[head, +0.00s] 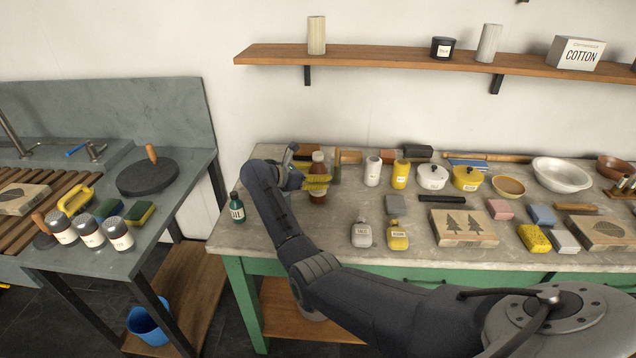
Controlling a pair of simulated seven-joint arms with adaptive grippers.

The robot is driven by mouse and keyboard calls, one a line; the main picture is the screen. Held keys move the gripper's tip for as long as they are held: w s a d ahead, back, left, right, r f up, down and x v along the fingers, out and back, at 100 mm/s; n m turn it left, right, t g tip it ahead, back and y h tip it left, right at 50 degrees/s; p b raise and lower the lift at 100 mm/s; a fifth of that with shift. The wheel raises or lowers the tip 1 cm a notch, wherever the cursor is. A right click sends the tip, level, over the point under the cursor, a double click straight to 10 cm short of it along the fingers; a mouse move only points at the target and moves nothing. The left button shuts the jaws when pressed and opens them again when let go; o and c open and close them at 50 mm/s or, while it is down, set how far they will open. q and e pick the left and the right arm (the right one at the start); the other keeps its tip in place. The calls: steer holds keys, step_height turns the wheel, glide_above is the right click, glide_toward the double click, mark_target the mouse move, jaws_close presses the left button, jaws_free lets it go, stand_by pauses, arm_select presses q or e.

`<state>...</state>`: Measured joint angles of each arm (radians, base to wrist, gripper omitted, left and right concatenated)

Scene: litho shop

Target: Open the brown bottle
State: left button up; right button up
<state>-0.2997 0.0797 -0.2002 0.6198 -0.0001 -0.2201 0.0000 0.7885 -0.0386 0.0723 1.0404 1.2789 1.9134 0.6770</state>
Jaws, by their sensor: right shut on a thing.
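The brown bottle (318,168) stands upright near the back left of the green-framed work table, with a pale cap on its top. My right gripper (318,183) reaches it from the left side, with its yellow fingers shut around the bottle's body below the cap. The cap is clear of the fingers. Part of the bottle's body is hidden by the fingers. My left gripper is not in view.
A dark green bottle (237,208) stands at the table's left front edge, close to my right arm. A white bottle (373,171) and a yellow bottle (400,174) stand right of the brown bottle. Grey (362,234) and yellow (398,236) containers stand in front.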

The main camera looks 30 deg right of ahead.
steer(key=c, duration=0.4)
steer(key=shift+r, duration=0.1)
step_height(320, 180, up, 20)
stand_by(0.6)
steer(key=o, duration=0.9)
steer(key=c, duration=1)
